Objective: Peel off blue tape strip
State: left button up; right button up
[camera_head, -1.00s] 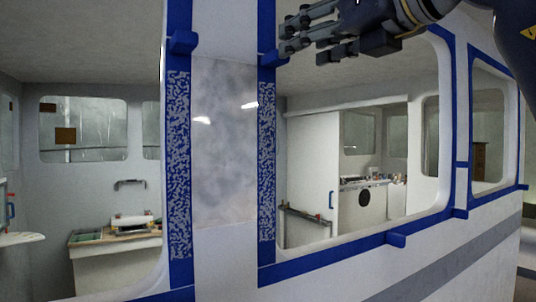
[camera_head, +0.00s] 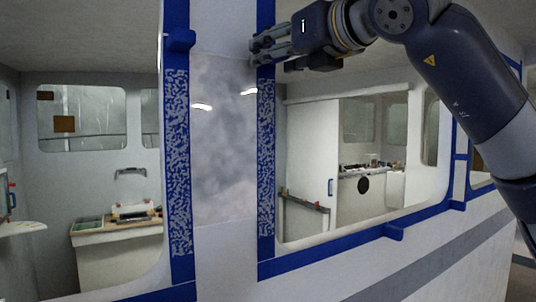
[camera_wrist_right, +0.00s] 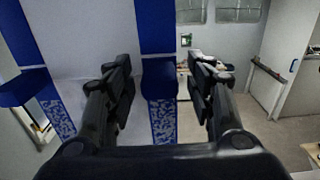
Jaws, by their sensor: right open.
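Blue tape borders the window openings of a white cabin wall. The right vertical blue tape strip (camera_head: 266,160) has a mottled blue-grey stretch; it also shows in the right wrist view (camera_wrist_right: 163,122). My right gripper (camera_head: 262,50) is at its top and hides part of it. In the right wrist view my open fingers (camera_wrist_right: 163,76) stand on either side of its protruding blue tab (camera_wrist_right: 159,80); I cannot tell whether they touch it. The left blue tape strip (camera_head: 178,160) is similar, with a tab (camera_head: 180,40) at its top. My left gripper is out of view.
A glossy grey panel (camera_head: 222,150) lies between the strips. Another tab (camera_head: 394,231) projects from the lower blue tape (camera_head: 335,248). Through the window openings I see a counter (camera_head: 115,228), a white door (camera_head: 312,150) and a rail (camera_head: 305,202).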

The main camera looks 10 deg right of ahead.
jog(key=c, duration=1)
jog(key=shift+c, duration=0.2)
jog(key=shift+f, duration=0.1)
